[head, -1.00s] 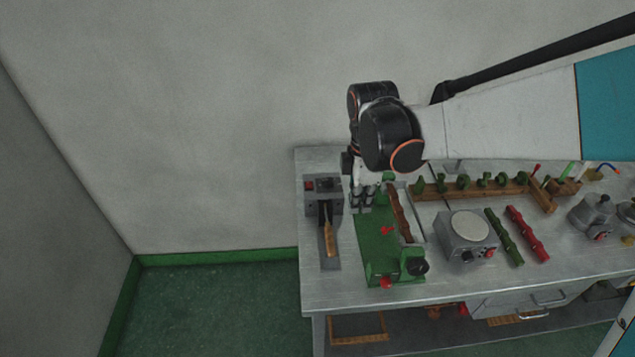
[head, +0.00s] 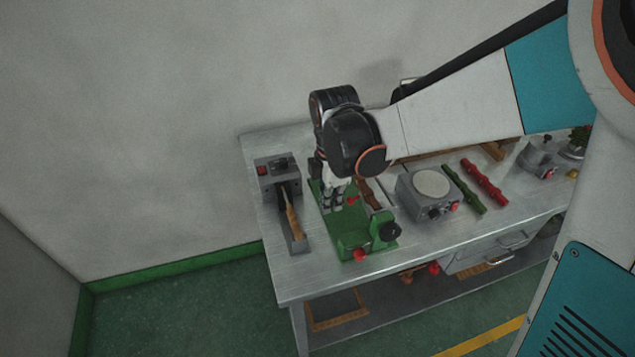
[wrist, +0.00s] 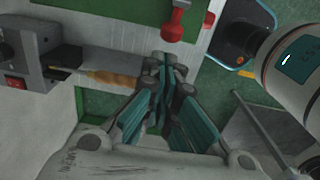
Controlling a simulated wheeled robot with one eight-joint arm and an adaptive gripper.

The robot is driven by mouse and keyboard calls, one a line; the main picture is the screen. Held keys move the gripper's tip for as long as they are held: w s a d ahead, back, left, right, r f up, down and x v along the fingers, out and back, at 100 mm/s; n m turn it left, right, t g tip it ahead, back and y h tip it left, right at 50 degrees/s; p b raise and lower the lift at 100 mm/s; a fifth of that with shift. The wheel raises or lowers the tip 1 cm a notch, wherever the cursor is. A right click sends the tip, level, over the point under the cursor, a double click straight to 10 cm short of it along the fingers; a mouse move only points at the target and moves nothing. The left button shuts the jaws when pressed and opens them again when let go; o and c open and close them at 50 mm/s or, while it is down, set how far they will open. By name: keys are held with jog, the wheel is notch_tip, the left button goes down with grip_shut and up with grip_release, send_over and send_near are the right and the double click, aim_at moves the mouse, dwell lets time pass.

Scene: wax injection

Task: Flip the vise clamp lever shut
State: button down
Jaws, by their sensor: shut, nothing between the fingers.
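The green vise (head: 347,228) stands on the metal bench, with a black round knob (head: 390,231) and a red knob (head: 360,255) at its near end. A small red lever handle (head: 352,199) sits on its upper face; I cannot tell how far it is turned. A brown bar (head: 369,194) lies along its right side. My gripper (head: 333,207) is shut and empty, low over the left part of the vise, just left of the red handle. In the wrist view, a red handle (wrist: 174,22) shows beyond my closed fingertips (wrist: 167,62), apart from them.
Left of the vise is a grey unit (head: 277,175) with a wooden-handled tool (head: 292,222). On the right are a grey box with a round plate (head: 432,182), a green bar (head: 464,190) and a red bar (head: 485,182). The bench's front-left corner (head: 285,285) is clear.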

jog(key=shift+w+d+r, duration=0.15)
jog(key=shift+d+r, duration=0.1)
jog(key=shift+d, duration=0.15)
jog(key=shift+d, duration=0.15)
jog(key=shift+w+d+r+y, duration=0.1)
jog(key=shift+d+r+y, duration=0.15)
jog(key=shift+y, duration=0.15)
